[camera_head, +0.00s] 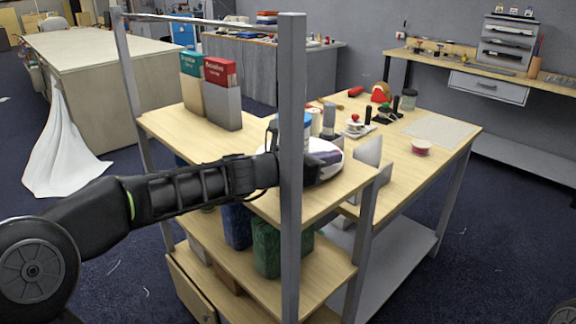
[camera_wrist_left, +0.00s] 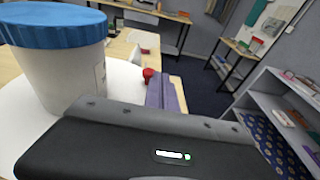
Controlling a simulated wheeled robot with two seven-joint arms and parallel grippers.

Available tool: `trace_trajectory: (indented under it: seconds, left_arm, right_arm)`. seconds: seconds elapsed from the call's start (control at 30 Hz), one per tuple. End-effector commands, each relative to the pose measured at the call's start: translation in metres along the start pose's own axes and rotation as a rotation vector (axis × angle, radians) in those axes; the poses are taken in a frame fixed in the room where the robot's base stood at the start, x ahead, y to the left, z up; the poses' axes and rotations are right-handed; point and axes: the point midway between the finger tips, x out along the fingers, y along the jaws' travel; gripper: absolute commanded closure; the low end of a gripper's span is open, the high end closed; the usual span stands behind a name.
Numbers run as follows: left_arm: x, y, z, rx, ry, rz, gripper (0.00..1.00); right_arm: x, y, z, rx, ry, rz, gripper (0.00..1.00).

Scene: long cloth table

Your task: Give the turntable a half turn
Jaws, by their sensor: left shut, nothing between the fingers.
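The turntable (camera_wrist_left: 25,125) is a white round disc. In the head view its pale edge (camera_head: 322,145) shows on the top shelf of the cart, partly hidden by a grey post and my arm. A white tub with a blue lid (camera_wrist_left: 60,65) stands on it, close to my left gripper. My left gripper (camera_head: 329,158) lies low over the disc's near side, and its purple-grey fingers (camera_wrist_left: 166,95) are together and empty. I cannot tell whether they touch the disc. My right gripper is not in view.
The grey upright post (camera_head: 291,180) stands in front of my left forearm. Two boxes (camera_head: 223,92) stand at the left on the shelf (camera_head: 180,124). A table with a pale mat (camera_head: 436,129) and several small items is beyond. Green and blue containers (camera_head: 267,247) fill the lower shelf.

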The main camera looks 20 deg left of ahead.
Motion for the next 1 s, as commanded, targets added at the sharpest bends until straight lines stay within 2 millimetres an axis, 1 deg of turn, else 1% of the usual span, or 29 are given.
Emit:
trace_trajectory:
  seconds: [0.67, 0.77, 0.87, 1.0]
  left_arm:
    - [0.002, 0.000, 0.002, 0.000, 0.000, -0.001, 1.00]
    - [0.000, 0.000, 0.009, 0.001, -0.001, -0.001, 1.00]
    - [-0.003, 0.000, 0.023, 0.002, -0.002, -0.001, 1.00]
    - [-0.008, 0.000, 0.048, 0.003, -0.001, -0.001, 1.00]
  right_arm:
    - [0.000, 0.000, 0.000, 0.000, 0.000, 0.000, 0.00]
    - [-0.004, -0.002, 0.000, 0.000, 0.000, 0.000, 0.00]
    - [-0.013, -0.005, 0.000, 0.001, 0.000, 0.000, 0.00]
    - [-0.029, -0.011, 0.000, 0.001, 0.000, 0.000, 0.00]
